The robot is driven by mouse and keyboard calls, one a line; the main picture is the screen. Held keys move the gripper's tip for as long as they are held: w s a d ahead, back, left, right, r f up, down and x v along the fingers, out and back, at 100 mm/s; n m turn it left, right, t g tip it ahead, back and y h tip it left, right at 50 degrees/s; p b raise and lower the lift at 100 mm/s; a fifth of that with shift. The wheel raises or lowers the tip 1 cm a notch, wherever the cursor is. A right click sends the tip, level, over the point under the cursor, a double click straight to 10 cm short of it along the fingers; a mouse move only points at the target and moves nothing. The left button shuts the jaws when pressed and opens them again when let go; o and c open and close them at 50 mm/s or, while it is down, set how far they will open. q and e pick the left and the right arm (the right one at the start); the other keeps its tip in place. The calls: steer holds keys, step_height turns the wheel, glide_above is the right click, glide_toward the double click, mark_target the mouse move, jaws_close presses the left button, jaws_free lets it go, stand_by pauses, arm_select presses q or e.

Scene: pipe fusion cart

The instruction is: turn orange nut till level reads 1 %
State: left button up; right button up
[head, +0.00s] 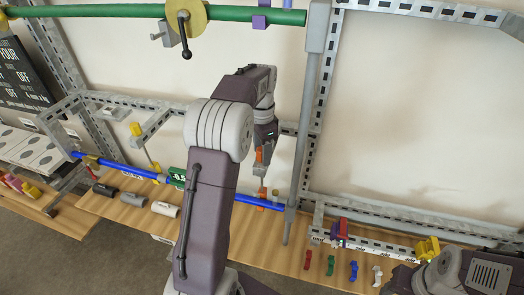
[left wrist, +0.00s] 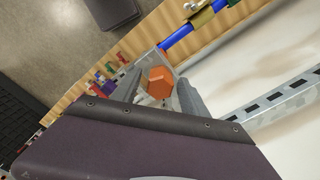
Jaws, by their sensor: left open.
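The orange nut (left wrist: 160,82) shows in the left wrist view between the two grey fingers of my left gripper (left wrist: 165,88). The fingers stand apart, and I cannot tell whether they touch it. In the head view my left gripper (head: 262,166) points down just above the blue pipe's right end, with orange parts (head: 262,192) beneath it. The blue pipe (head: 125,168) slopes down to the right. A small green level display (head: 178,177) on the pipe seems to read -0.5, partly beside my arm. My right gripper is out of view.
A grey upright post (head: 301,130) stands just right of my left gripper. A green pipe (head: 110,12) with a yellow clamp and black crank (head: 186,35) runs above. Several coloured clips (head: 331,264) and pipe pieces (head: 164,208) lie on the wooden shelf.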

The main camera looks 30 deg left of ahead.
arm_select(q)
jaws_close()
steer(key=shift+r, duration=0.1)
steer(key=shift+n+p, duration=0.3)
steer(key=shift+n, duration=0.1)
steer(key=shift+r+n+p, duration=0.15)
steer(key=shift+n+p, duration=0.4)
steer(key=shift+n, duration=0.45)
steer(key=n+p, duration=0.1)
steer(key=n, duration=0.2)
steer(key=shift+n, duration=0.3)
steer(key=n+p, duration=0.1)
steer(key=n, duration=0.2)
steer(key=shift+n+p, duration=0.3)
steer(key=shift+w+n+p, duration=0.1)
steer(key=shift+n+p, duration=0.35)
steer(key=shift+n, duration=1.65)
